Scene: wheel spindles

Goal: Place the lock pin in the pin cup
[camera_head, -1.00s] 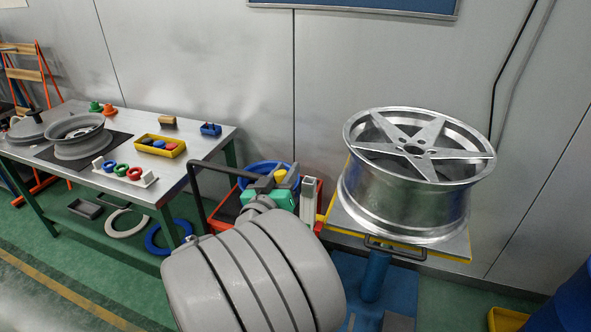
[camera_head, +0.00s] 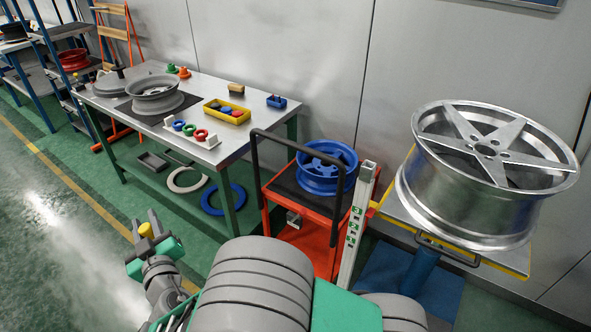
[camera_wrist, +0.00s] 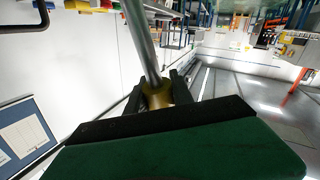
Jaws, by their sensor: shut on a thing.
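My gripper (camera_head: 150,242) is at the lower left of the head view, above the open floor and apart from the table. It is shut on the lock pin, whose yellow part (camera_head: 146,229) shows between the fingers. In the wrist view the dark fingers (camera_wrist: 157,97) hold the pin's brass-coloured collar (camera_wrist: 158,96), and its silver shaft (camera_wrist: 140,45) extends beyond them to the top edge. I cannot make out the pin cup for certain in either view.
The workbench (camera_head: 212,152) holds a grey wheel (camera_head: 155,88), a yellow tray (camera_head: 245,115), a ring rack and small parts. A red cart (camera_head: 318,215) carries a blue wheel (camera_head: 325,165). A silver wheel (camera_head: 470,205) rests on a stand at right. The left floor is clear.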

